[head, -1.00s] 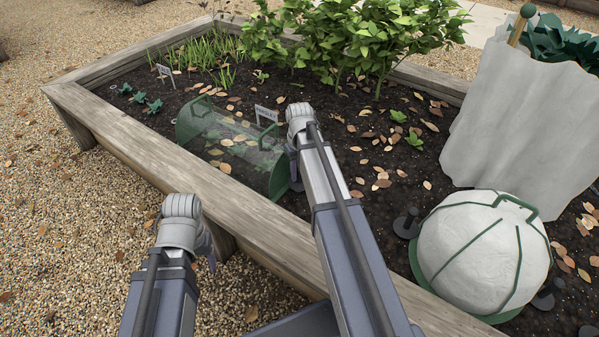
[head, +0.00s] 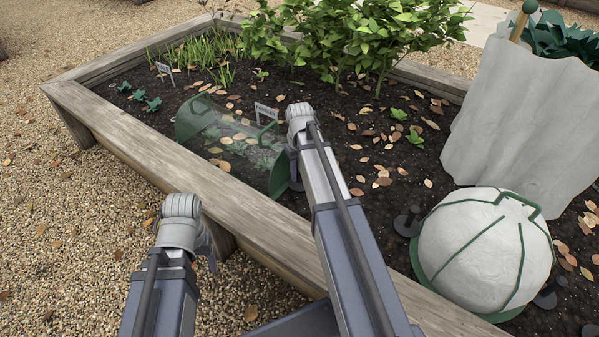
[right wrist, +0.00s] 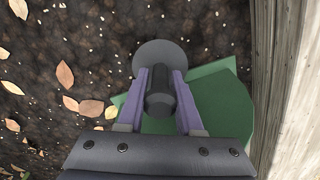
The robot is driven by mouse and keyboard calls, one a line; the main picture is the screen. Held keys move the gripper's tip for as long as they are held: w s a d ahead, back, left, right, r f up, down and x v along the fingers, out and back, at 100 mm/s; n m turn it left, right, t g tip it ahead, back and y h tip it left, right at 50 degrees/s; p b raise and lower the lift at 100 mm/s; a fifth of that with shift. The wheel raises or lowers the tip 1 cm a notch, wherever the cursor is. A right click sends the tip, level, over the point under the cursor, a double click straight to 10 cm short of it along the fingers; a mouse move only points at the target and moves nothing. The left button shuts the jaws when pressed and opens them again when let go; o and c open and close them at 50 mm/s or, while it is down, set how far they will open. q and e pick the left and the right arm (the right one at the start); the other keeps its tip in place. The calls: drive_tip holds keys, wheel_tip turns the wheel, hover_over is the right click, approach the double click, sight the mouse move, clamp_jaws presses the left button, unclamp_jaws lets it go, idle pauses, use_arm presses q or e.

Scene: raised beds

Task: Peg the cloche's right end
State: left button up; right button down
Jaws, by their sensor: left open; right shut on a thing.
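The cloche (head: 222,125) is a clear low tunnel with green ends, lying in the bed's soil near the front board. Its right green end (head: 280,174) is beside my right gripper (head: 295,170). In the right wrist view, my right gripper (right wrist: 160,88) is shut on a dark peg (right wrist: 159,104) with a round disc (right wrist: 152,57). The green end (right wrist: 215,105) shows under and to the right of the peg. I cannot tell whether the peg touches the soil. My left gripper (head: 208,250) is open and empty, outside the bed over the gravel.
A wooden board (head: 150,150) edges the bed, and shows close by at the right in the right wrist view (right wrist: 285,80). A white domed cover (head: 475,250) and dark pegs (head: 407,222) are at the right. Leafy plants (head: 360,40) and a label (head: 266,110) stand behind the cloche.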

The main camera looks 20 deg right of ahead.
drive_tip(key=shift+f+b, duration=0.85)
drive_tip(key=shift+b, duration=0.05)
idle(0.3)
drive_tip(key=shift+c, duration=2.4)
unclamp_jaws()
drive_tip(key=shift+a+r+p, duration=0.1)
drive_tip(key=shift+r+p, duration=0.4)
drive_tip(key=shift+p, duration=0.15)
wheel_tip(320, 180, up, 8)
drive_tip(key=p, duration=0.7)
drive_tip(key=shift+f+p, duration=0.1)
drive_tip(key=shift+p, duration=0.3)
